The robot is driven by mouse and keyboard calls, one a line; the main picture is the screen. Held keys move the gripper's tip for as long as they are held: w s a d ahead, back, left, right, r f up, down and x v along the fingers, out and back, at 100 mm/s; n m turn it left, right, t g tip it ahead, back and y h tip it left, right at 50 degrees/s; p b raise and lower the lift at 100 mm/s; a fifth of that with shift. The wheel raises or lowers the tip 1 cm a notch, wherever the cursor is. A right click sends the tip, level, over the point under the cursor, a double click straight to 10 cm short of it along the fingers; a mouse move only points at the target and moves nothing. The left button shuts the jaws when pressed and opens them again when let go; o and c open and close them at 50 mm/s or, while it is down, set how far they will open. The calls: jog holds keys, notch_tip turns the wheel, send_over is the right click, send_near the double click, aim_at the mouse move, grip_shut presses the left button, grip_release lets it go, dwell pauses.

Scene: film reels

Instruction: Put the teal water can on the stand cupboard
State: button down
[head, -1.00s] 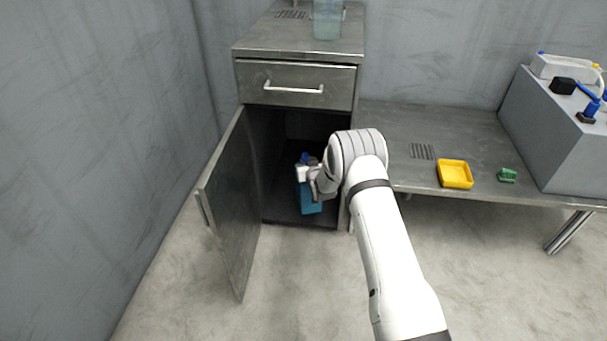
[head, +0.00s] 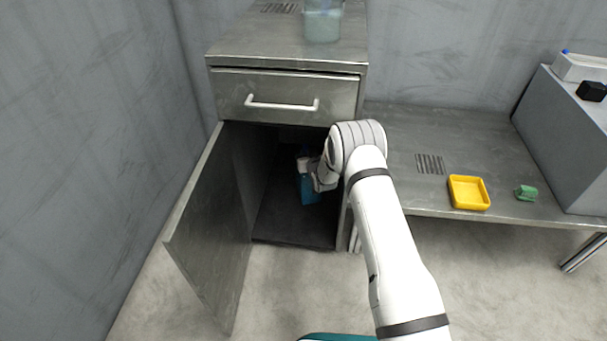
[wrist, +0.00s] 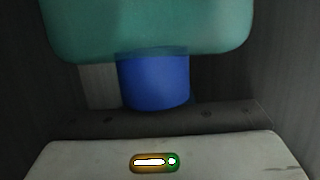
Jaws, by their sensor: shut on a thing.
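The teal water can (head: 308,190) is inside the lower compartment of the grey metal stand cupboard (head: 225,47), behind its open door. My gripper (head: 318,180) reaches in from the right and is shut on the can; the fingers are largely hidden. In the wrist view the can's teal body (wrist: 150,25) fills the top, with its blue neck or cap (wrist: 153,80) below it. Dark floor shows in front of the can in the head view; I cannot tell whether the can touches it.
The cupboard door (head: 205,225) stands open to the left. A closed drawer (head: 285,95) is above the compartment. A translucent container (head: 323,22) stands on the cupboard top, with bare room in front of it. A yellow tray (head: 469,192) and green block (head: 526,193) lie on the right bench (head: 410,140).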

aim_at(303, 181)
notch_tip(303, 181, down, 7)
jog(key=b, duration=0.2)
jog(key=shift+a+b, duration=0.3)
jog(key=shift+s, duration=0.1)
jog(key=c, duration=1.3)
grip_release()
jog(key=shift+f, duration=0.1)
jog(key=p+v, duration=0.5)
jog(key=v, duration=0.7)
jog(key=shift+p, duration=0.4)
